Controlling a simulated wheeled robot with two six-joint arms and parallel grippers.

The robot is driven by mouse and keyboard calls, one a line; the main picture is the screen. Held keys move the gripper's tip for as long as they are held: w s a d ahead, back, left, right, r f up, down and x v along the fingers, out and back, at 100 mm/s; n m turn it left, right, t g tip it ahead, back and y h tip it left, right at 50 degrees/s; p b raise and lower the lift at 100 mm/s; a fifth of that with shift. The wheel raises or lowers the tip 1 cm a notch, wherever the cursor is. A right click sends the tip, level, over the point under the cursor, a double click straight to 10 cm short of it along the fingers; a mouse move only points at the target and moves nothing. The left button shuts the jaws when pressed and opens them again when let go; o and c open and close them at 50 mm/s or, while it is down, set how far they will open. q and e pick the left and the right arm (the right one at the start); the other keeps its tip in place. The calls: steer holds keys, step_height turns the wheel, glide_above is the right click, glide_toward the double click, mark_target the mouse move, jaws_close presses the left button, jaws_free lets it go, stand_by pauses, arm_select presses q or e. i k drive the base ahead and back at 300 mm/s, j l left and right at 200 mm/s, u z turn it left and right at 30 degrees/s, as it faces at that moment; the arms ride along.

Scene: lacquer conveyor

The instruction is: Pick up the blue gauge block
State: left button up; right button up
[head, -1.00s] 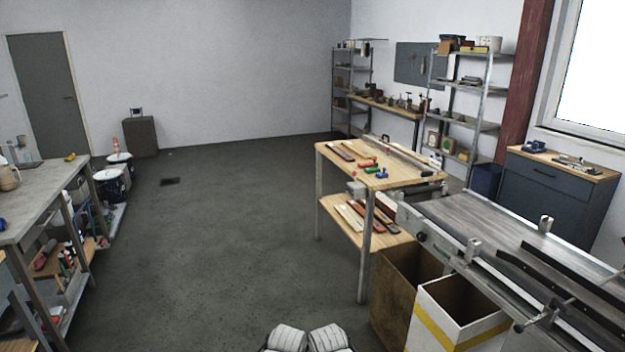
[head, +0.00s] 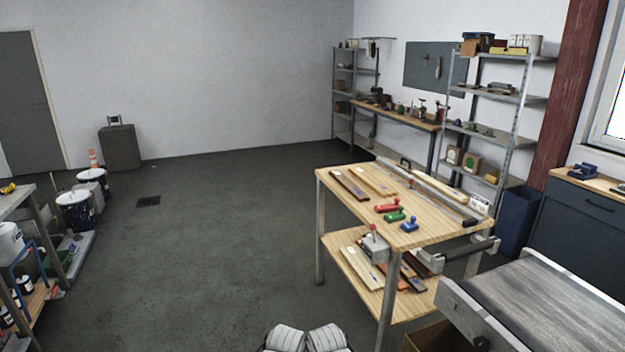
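The blue gauge block (head: 410,224) lies on the top of the wooden workbench (head: 440,232), close to its front edge. It is small in the picture, with a raised knob-like part. A green piece (head: 394,216) and a red piece (head: 388,208) of similar shape lie just behind it to the left. Neither of my grippers shows. Only two white parts of my own body show at the bottom middle, well short of the workbench. Nothing covers the blue block.
A conveyor (head: 545,300) stands at the right front, near the workbench. Wooden boards (head: 349,185) and a long metal rail lie on the bench top. A lower shelf (head: 348,268) holds more boards. The floor (head: 220,250) left of the bench is open.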

mark_target(411, 225)
steer(key=i, duration=1.9)
steer(key=i+j+z, duration=0.2)
steer(key=i, duration=0.45)
steer(key=l+z, duration=0.15)
